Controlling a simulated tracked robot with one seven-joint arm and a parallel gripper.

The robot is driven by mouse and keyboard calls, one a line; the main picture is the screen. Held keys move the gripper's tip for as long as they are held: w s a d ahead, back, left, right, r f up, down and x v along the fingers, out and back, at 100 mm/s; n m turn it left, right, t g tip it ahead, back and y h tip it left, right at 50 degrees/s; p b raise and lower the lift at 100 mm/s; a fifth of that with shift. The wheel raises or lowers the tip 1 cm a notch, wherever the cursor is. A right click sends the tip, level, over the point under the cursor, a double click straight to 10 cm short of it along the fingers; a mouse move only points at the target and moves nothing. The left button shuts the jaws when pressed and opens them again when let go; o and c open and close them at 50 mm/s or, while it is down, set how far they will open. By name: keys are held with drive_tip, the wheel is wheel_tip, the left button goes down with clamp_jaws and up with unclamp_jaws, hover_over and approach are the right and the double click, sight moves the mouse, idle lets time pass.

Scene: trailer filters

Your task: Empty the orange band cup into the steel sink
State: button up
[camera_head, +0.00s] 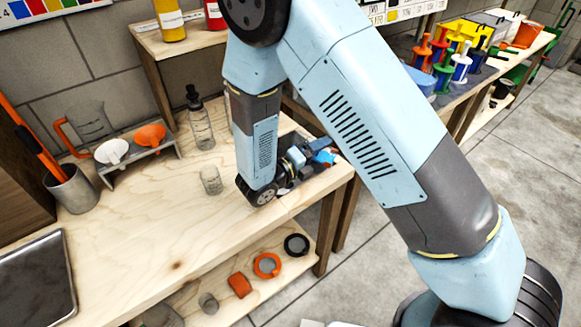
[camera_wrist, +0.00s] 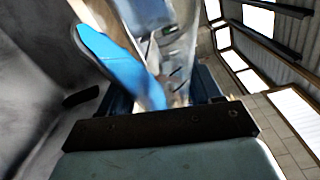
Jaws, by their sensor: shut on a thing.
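My gripper (camera_head: 312,155) is low over the right end of the wooden bench, mostly hidden behind my arm. In the wrist view it is shut on a pale, partly see-through thing (camera_wrist: 172,60), blurred and partly hidden. I cannot make out an orange band on it. A bright blue piece (camera_wrist: 108,58) shows beside it; I cannot tell what it belongs to. A small clear cup (camera_head: 211,180) stands upright on the bench left of my gripper, with no orange band visible. The steel sink (camera_head: 38,285) is a grey basin at the lower left, far from my gripper.
A rack (camera_head: 140,163) with a white and an orange funnel stands at the back left, near a grey pot (camera_head: 70,188). A dropper bottle (camera_head: 200,120) stands behind the clear cup. The bench (camera_head: 150,235) is bare between cup and sink.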

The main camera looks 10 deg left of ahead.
sight(311, 139)
drive_tip(key=shift+w+a+f+n+t+h+p, duration=0.1)
drive_tip(key=shift+a+n+t+h+p, duration=0.15)
drive_tip(key=shift+n, duration=0.25)
drive_tip(key=shift+a+f+n+t+h+p, duration=0.1)
drive_tip(key=shift+n+p, duration=0.2)
drive_tip(key=shift+n, duration=0.2)
idle(1.0)
drive_tip(key=shift+a+r+n+t+p, duration=0.25)
drive_tip(key=shift+r+n+t+p, duration=0.15)
drive_tip(key=shift+r+n, duration=0.4)
idle(0.7)
drive_tip(key=shift+w+a+r+n+t+p, duration=0.1)
drive_tip(key=shift+a+r+n+t+p, duration=0.3)
drive_tip(key=shift+n, duration=0.6)
drive_tip(key=shift+w+a+r+n+t+p, duration=0.1)
drive_tip(key=shift+a+r+n+t+p, duration=0.3)
drive_tip(key=shift+n, duration=0.6)
idle(0.7)
drive_tip(key=shift+w+a+r+n+t, duration=0.1)
drive_tip(key=shift+a+r+n+t, duration=0.15)
drive_tip(key=shift+r+n, duration=0.35)
drive_tip(key=shift+w+a+r+n+t, duration=0.15)
drive_tip(key=shift+r+n+t, duration=0.2)
drive_tip(key=shift+r, duration=0.3)
drive_tip(key=shift+a+r+n, duration=0.1)
drive_tip(key=shift+a+n, duration=0.1)
drive_tip(key=shift+n, duration=0.25)
